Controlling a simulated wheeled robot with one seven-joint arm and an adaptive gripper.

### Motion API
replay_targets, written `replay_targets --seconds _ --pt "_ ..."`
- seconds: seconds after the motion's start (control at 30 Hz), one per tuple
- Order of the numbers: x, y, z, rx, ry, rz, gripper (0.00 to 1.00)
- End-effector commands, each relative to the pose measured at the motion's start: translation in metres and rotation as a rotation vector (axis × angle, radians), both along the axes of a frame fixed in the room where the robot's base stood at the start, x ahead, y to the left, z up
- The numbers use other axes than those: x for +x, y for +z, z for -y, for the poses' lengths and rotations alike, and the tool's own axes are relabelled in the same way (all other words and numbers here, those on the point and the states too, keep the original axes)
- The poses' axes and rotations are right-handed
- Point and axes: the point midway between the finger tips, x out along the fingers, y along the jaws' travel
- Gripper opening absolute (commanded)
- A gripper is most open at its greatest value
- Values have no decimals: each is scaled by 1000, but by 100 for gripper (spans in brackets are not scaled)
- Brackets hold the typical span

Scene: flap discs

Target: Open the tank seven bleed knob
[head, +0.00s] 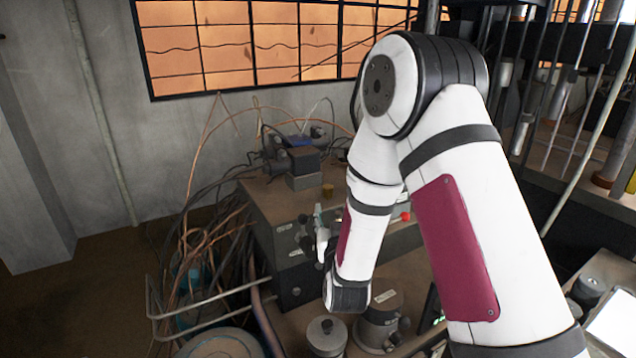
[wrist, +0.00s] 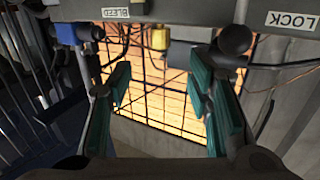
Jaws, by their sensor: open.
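In the wrist view a grey panel edge runs across the top with a label reading BLEED (wrist: 115,13). I cannot tell which knob is tank seven's bleed knob; no tank number is readable. My gripper (wrist: 160,76) is open, with green-padded fingers apart and nothing between them. The yellow knob shows just beyond the gap.
A black knob (wrist: 235,40) stands near a LOCK label (wrist: 291,21). Cables (head: 200,235) hang left of the box. A metal rail (head: 205,305) and a round canister (head: 327,337) stand low in front. Racks with rods (head: 540,80) are at the right.

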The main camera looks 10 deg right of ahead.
Motion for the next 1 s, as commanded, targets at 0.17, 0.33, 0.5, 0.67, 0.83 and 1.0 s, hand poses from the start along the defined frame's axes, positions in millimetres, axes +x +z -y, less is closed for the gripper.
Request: replay_targets --seconds 0.17,0.33,0.5,0.67,0.83,1.0 --pt "-4 -3 2 -12 -14 37 46" --pt "13 -2 5 -11 -16 41 46" --pt "44 -2 10 -12 -17 41 46" --pt "76 -3 15 -11 -15 40 46" --pt "105 -3 20 -10 -16 39 46" --pt "123 -2 22 -11 -15 39 46"
